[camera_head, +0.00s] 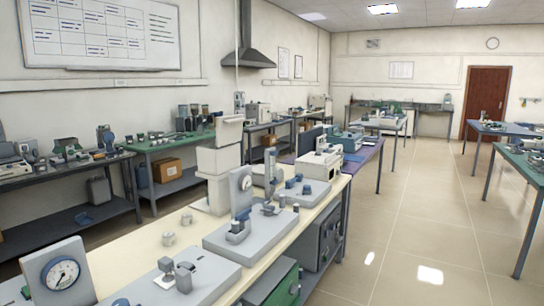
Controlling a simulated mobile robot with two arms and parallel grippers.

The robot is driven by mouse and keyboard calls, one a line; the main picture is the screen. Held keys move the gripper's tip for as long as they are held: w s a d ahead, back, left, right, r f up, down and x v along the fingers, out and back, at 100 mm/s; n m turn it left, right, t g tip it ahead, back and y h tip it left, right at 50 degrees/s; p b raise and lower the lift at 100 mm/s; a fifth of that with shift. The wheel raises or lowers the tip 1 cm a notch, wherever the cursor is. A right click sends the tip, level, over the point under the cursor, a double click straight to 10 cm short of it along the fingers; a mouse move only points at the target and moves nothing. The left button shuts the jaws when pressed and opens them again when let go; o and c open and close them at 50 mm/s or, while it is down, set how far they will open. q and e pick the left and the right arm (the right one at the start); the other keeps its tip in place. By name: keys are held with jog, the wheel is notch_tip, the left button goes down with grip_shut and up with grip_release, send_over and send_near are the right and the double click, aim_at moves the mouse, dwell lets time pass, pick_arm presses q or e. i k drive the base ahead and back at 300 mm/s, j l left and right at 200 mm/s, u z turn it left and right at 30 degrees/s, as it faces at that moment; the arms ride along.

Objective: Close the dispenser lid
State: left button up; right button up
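A tall white boxy unit (219,163) stands on the cream-topped bench left of centre. Its upper block (229,131) rises above the wider body. It may be the dispenser, but I cannot tell for sure, nor whether a lid on it is open. Neither of my grippers is in view.
The cream bench (182,218) holds grey dial instruments (60,273) and a grey-based device (240,232) with a dial. Equipment-covered tables line the left wall. A green-topped table (525,162) stands at right. The tiled floor (430,215) between is clear.

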aim_at(229, 128)
jog(key=i+l+u, duration=0.75)
jog(key=u, duration=0.3)
jog(key=i+l+u, duration=0.1)
jog(key=l+u, duration=0.15)
jog(key=u, duration=0.2)
jog(key=l+u, duration=0.25)
jog(key=u, duration=0.2)
jog(key=i, duration=0.05)
